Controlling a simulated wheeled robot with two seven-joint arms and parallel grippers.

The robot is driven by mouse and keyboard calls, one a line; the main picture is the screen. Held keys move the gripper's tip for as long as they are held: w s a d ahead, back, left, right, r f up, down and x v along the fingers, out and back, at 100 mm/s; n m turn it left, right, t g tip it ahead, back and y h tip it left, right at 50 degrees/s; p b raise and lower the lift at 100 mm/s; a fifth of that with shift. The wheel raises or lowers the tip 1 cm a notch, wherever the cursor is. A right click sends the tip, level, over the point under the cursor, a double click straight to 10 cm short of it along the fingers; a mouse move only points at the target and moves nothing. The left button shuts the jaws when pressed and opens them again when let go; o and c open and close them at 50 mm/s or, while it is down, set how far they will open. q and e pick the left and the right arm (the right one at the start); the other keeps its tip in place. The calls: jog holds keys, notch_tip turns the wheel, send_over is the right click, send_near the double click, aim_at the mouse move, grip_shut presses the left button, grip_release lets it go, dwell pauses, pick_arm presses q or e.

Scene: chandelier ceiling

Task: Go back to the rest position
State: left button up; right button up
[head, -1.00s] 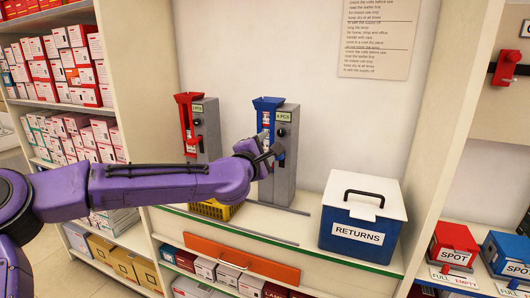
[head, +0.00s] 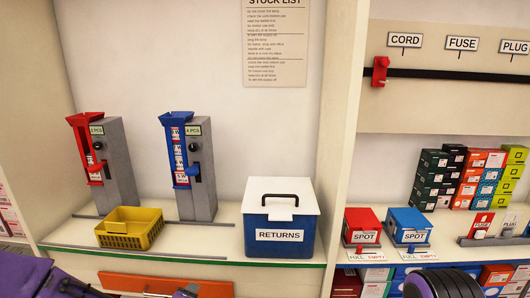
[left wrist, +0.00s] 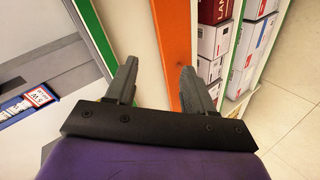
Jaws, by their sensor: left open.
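My left arm shows at the bottom left of the head view, low in front of the counter. Part of its hand reaches the bottom edge near the orange panel. In the left wrist view my left gripper (left wrist: 158,82) has its two fingers wide apart with nothing between them. The orange panel (left wrist: 173,50) runs behind the fingers. A black ribbed and purple part at the bottom right of the head view appears to be my right arm; its gripper is out of view.
The counter holds a red-fronted dispenser (head: 115,165), a blue-fronted dispenser (head: 195,170), a yellow basket (head: 130,230) and a RETURNS box (head: 285,220). Red (head: 362,226) and blue (head: 408,226) SPOT boxes stand on the right shelf. Tiled floor (left wrist: 285,110) shows beside the shelving.

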pick_arm(q)
jog(key=s+a+f+m+g+y, duration=0.1)
jog(key=s+a+f+m+g, duration=0.1)
jog(key=s+f, duration=0.4)
jog(key=s+a+f+m+g+y, duration=0.1)
jog(key=s+f, duration=0.6)
jog(key=s, duration=0.9)
jog(key=s+a+f+m+g, duration=0.4)
jog(key=s+a+f+g, duration=0.1)
jog(key=s, duration=0.6)
jog(key=shift+a+f+y+p, duration=0.4)
jog(key=shift+a+f, duration=0.45)
jog(key=shift+a, duration=0.1)
